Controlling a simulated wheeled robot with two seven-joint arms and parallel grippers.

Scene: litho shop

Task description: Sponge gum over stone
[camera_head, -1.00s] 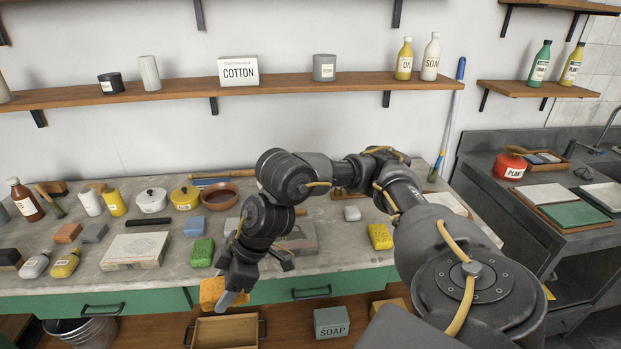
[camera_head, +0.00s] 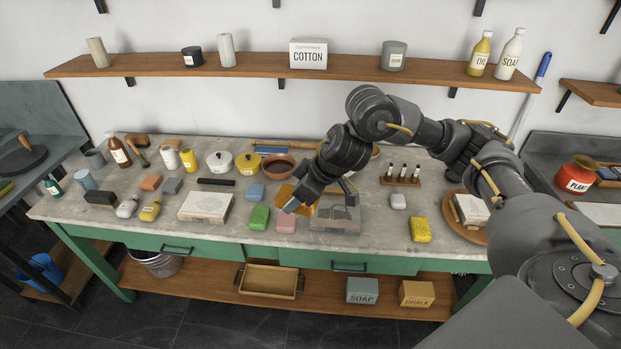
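My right gripper (camera_head: 310,200) comes in from the right over the bench. It appears shut on an orange sponge (camera_head: 303,197), partly covered by the fingers. The sponge is above the left part of a grey litho stone (camera_head: 335,222) with a dark drawing; I cannot tell whether they touch. A paler stone (camera_head: 205,205) lies further left. A brown bowl (camera_head: 278,167) with dark contents stands behind the gripper. A green sponge (camera_head: 259,218), a pink one (camera_head: 286,223) and a blue one (camera_head: 255,192) lie left of the grey stone. My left gripper is not in view.
A yellow sponge (camera_head: 420,230), a white block (camera_head: 398,201) and a rack of small bottles (camera_head: 400,176) are right of the grey stone. Several bottles and blocks crowd the bench's left. The front edge is mostly clear.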

